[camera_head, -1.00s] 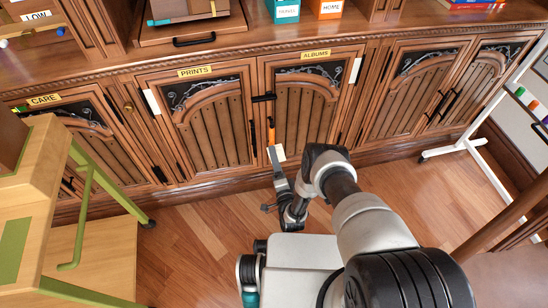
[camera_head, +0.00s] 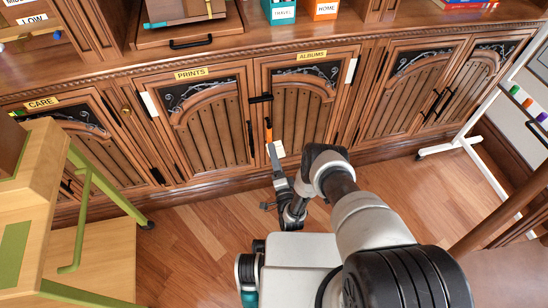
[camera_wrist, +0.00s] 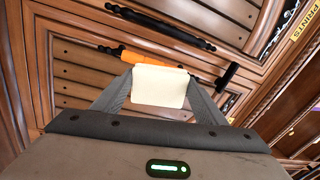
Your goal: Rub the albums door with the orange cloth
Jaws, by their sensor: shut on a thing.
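The albums door (camera_head: 300,118) is a shut brown panelled door in the middle of the cabinet, under a yellow ALBUMS label. My gripper (camera_wrist: 160,92) is at its lower left edge and also shows in the head view (camera_head: 276,158). Its fingers are shut on a cream pad (camera_wrist: 160,88). An orange strip (camera_wrist: 142,61), apparently the orange cloth, lies just beyond the pad, along a dark bar on the door. It shows thinly in the head view (camera_head: 268,134). Whether pad and strip are one piece, I cannot tell.
The prints door (camera_head: 208,125) is shut to the left, with a black handle (camera_head: 251,140). A green-framed wooden stand (camera_head: 95,195) is at the left. A white wheeled frame (camera_head: 470,145) stands at the right. Wooden floor (camera_head: 195,235) lies open between.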

